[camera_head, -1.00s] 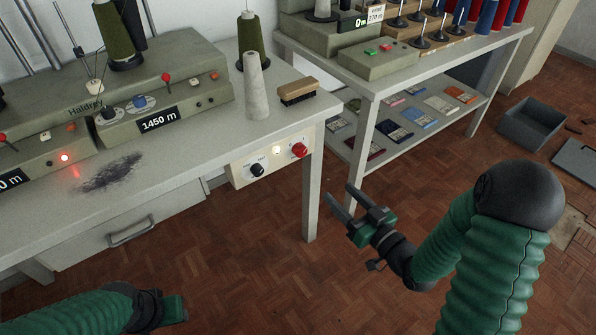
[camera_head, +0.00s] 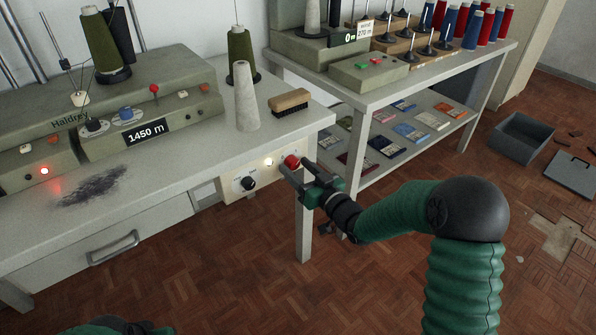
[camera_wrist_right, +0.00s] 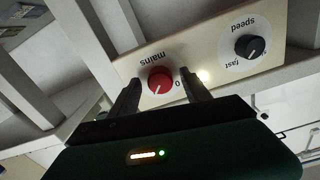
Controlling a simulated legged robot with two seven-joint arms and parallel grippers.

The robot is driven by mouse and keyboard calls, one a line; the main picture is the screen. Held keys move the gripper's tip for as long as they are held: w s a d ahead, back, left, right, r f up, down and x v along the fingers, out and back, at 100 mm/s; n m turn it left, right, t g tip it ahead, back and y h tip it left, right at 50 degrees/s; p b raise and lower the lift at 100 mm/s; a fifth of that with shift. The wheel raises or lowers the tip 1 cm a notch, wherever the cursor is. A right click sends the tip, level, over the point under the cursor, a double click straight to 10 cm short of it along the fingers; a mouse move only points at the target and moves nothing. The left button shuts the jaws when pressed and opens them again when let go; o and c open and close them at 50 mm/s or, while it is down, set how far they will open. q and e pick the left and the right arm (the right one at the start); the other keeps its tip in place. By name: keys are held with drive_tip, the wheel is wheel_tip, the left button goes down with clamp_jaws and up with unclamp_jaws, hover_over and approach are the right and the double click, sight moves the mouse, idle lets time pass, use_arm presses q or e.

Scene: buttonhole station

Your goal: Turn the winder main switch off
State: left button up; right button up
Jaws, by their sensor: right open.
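The red main switch (camera_head: 291,161) is a round knob on the cream panel (camera_head: 228,188) at the bench's right end. In the right wrist view the red knob (camera_wrist_right: 160,82), labelled "mains", appears upside down. Its white pointer line points down-left, away from the "0" mark. My right gripper (camera_head: 299,168) is open at the knob. In the wrist view its fingers (camera_wrist_right: 160,80) stand on either side of the knob, with no clear grip on it. Only a sliver of my left arm shows at the bottom left; its jaws cannot be made out.
A lit lamp (camera_head: 269,161) and a black speed knob (camera_head: 248,184) sit beside the switch. A grey cone (camera_head: 246,98) and a brush (camera_head: 289,102) stand on the bench above. A second table (camera_head: 400,82) is to the right.

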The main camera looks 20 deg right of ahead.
clamp_jaws()
idle(0.3)
drive_tip(key=shift+d, duration=0.1)
drive_tip(key=n+b, duration=0.1)
drive_tip(key=n, duration=0.3)
drive_tip(key=shift+f+n+b, duration=0.15)
drive_tip(key=shift+n+b, duration=0.15)
drive_tip(key=shift+b, duration=0.05)
drive_tip(key=n+b, duration=0.2)
drive_tip(key=n, duration=0.2)
drive_tip(key=shift+n, duration=0.3)
drive_tip(key=n+b, duration=0.3)
drive_tip(key=n, duration=0.2)
drive_tip(key=shift+f, duration=0.15)
drive_tip(key=shift+n+b, duration=1.3)
drive_tip(key=shift+n, duration=0.7)
drive_tip(key=shift+s, duration=0.1)
